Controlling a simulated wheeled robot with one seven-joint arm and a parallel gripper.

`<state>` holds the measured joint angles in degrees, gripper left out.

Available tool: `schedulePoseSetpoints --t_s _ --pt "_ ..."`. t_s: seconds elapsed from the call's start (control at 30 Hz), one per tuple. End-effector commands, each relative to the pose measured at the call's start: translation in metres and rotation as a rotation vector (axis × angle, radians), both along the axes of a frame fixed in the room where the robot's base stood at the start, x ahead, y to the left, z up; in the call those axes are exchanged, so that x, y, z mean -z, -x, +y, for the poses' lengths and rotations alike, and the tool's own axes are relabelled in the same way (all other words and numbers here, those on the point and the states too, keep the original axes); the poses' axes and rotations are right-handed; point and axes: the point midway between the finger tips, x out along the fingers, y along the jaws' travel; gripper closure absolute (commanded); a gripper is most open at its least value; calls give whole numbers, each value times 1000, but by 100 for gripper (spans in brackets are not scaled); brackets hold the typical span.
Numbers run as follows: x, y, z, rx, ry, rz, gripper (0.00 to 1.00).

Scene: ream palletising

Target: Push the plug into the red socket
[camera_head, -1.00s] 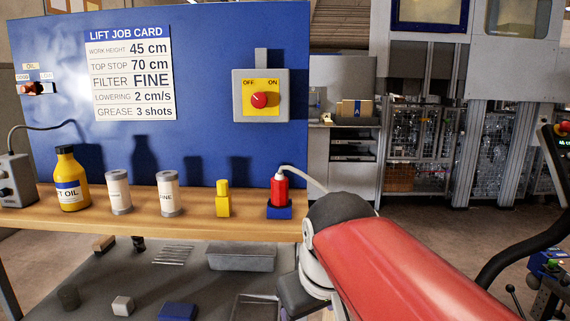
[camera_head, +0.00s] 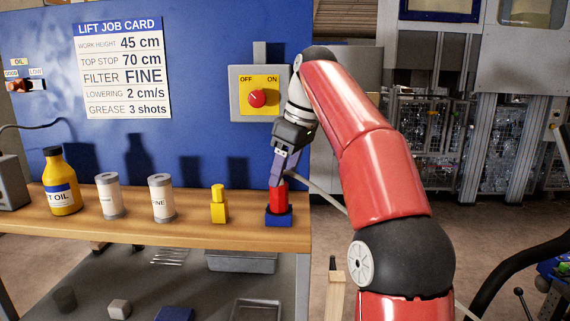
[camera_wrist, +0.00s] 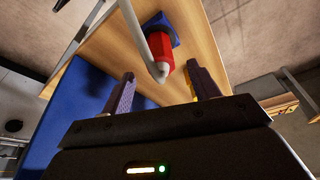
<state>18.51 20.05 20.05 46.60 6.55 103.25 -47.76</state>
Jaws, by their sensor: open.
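A red plug (camera_head: 279,197) stands upright in a blue holder (camera_head: 278,219) at the right end of the wooden bench. A pale cable runs from its top. My gripper (camera_head: 278,181) points down at the plug's upper end. In the wrist view, the red plug (camera_wrist: 166,66) lies between the two spread fingers, near their tips, with the cable (camera_wrist: 135,22) passing on the left. My gripper is open there and not closed on it. I cannot pick out a red socket in either view.
A yellow part (camera_head: 219,206), two cans (camera_head: 161,198) and a yellow oil bottle (camera_head: 62,184) stand left along the bench (camera_head: 190,232). A blue panel behind carries a job card (camera_head: 122,70) and a red-knobbed switch box (camera_head: 258,94). A shelf with trays is below.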

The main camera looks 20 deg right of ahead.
Motion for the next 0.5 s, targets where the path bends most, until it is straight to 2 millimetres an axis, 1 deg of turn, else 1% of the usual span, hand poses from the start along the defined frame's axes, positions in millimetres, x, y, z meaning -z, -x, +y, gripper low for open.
schedulePoseSetpoints --t_s 0.03,0.23,0.4,0.5 --pt "10 -1 2 0 0 1 39" --pt "41 -6 9 1 1 1 39" --pt "59 -10 14 2 0 0 39" --pt "64 -12 15 2 0 0 39"
